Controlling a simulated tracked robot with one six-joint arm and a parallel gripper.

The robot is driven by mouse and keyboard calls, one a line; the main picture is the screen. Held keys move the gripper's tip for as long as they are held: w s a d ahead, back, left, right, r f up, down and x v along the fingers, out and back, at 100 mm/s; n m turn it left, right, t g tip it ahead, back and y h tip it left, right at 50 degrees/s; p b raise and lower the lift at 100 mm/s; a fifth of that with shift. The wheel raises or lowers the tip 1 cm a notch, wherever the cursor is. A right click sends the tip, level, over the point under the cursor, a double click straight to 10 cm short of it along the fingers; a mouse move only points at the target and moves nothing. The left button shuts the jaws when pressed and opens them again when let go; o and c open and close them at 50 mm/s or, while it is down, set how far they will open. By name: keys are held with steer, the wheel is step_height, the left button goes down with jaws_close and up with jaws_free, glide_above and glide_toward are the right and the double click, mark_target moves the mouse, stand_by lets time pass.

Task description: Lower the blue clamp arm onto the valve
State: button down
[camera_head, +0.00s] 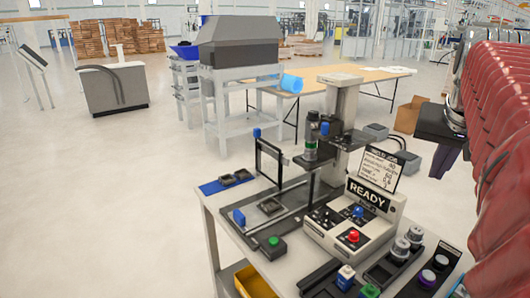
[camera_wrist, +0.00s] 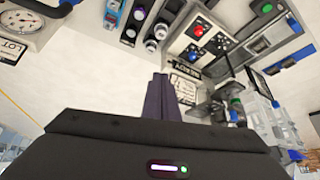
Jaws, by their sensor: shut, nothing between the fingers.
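The clamp arm is a thin dark frame (camera_head: 270,147) standing raised at the back left of the fixture plate, with a blue tip (camera_head: 257,133). A small dark part (camera_head: 271,207), which looks like the valve, lies on the fixture plate (camera_head: 292,222) in front of the frame. A blue block (camera_head: 239,217) stands at the plate's left edge. My gripper (camera_head: 437,176) hangs at the right in the head view, well apart from the clamp and the valve. Its dark purple fingers also show together in the wrist view (camera_wrist: 161,78), shut and empty.
A control box (camera_head: 345,232) with a READY sign, red and blue knobs stands right of the fixture plate. A press column (camera_head: 341,105) rises behind it. Round parts (camera_head: 401,248) sit in trays at the front right. A yellow bin (camera_head: 255,283) is below the bench.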

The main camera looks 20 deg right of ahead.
steer(key=w+a+f+n+t+y, duration=0.1)
steer(key=w+a+f+n, duration=0.1)
steer(key=w+a, duration=0.4)
steer(key=w+a+f+n+t+y, duration=0.1)
steer(key=w+a+f+n, duration=0.3)
steer(key=a, duration=0.5)
steer(key=s+a+f+n+y, duration=0.1)
steer(key=s+a+f+n, duration=0.1)
steer(key=s+a+f, duration=0.2)
steer(key=s+a+f+n+y, duration=0.1)
steer(key=s+a+f, duration=0.4)
steer(key=a+f, duration=0.5)
steer(key=a+n, duration=0.1)
steer(key=a, duration=0.4)
steer(key=shift+s+a+f+n+y, duration=0.25)
steer(key=shift+s+f+n+y, duration=0.05)
steer(key=shift+f+n+y, duration=0.1)
steer(key=shift+s, duration=0.15)
